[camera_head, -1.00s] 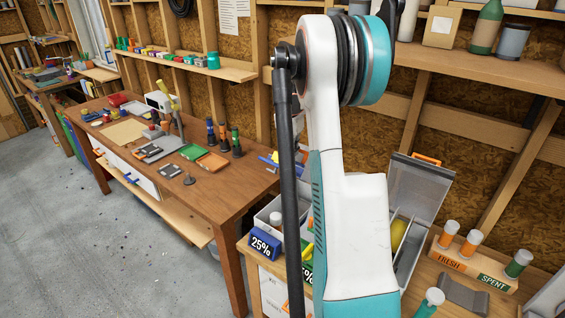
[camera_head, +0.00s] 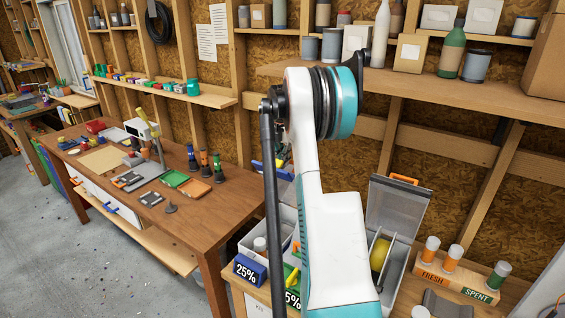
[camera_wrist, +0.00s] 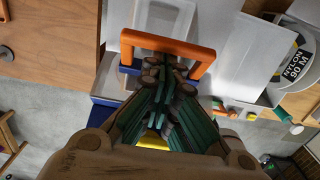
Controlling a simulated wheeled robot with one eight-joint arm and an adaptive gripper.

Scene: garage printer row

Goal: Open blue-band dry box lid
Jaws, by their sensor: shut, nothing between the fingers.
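My gripper (camera_wrist: 167,75) is shut and empty in the wrist view, its tips overlapping the opening of an orange U-shaped handle (camera_wrist: 168,44). I cannot tell whether they touch it. In the head view my arm hides the gripper. A pale box (camera_head: 250,240) stands behind the blue 25% sign (camera_head: 248,270), its top open. Blue parts and a pale panel (camera_head: 277,170) rise behind it, partly covered by my arm; I cannot tell if these are the blue-band lid. A second box to the right has its clear lid (camera_head: 398,208) raised, with an orange latch.
A yellow spool (camera_head: 380,252) sits in the right box. A rack (camera_head: 455,278) marked FRESH and SPENT holds capped vials to its right. A spool labelled NYLON (camera_wrist: 296,66) shows in the wrist view. A wooden workbench (camera_head: 205,225) stands left; a loaded shelf (camera_head: 440,88) hangs above.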

